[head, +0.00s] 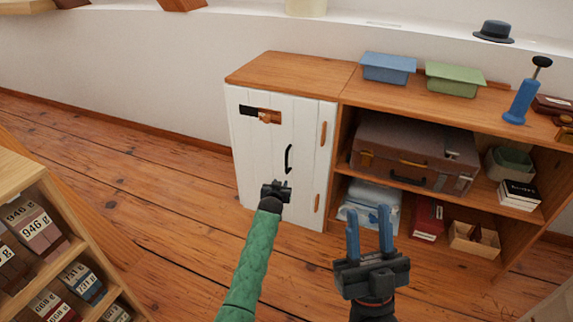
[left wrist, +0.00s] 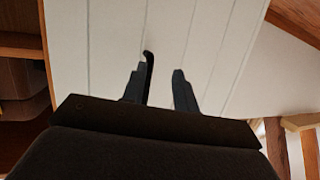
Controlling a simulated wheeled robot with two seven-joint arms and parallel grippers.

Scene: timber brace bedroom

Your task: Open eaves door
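The eaves door (head: 260,165) is a white planked door on the left part of a low wooden cabinet and looks closed. A black vertical handle (head: 288,159) sits right of its middle. A dark slot with a wooden latch piece (head: 268,116) is near its top. My left gripper (head: 277,186), on the green-sleeved arm, is in front of the door just below the handle. In the left wrist view its fingers (left wrist: 160,80) are apart, with the handle (left wrist: 149,66) beside the left finger; contact is unclear. My right gripper (head: 369,218), with blue fingers, is open and empty before the shelves.
Open shelves to the right hold a brown suitcase (head: 415,153), folded cloth (head: 372,203) and boxes. A blue bin (head: 388,68) and green bin (head: 455,79) stand on top. A shelf (head: 62,225) with labelled boxes is at lower left. The floor (head: 150,180) before the door is clear.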

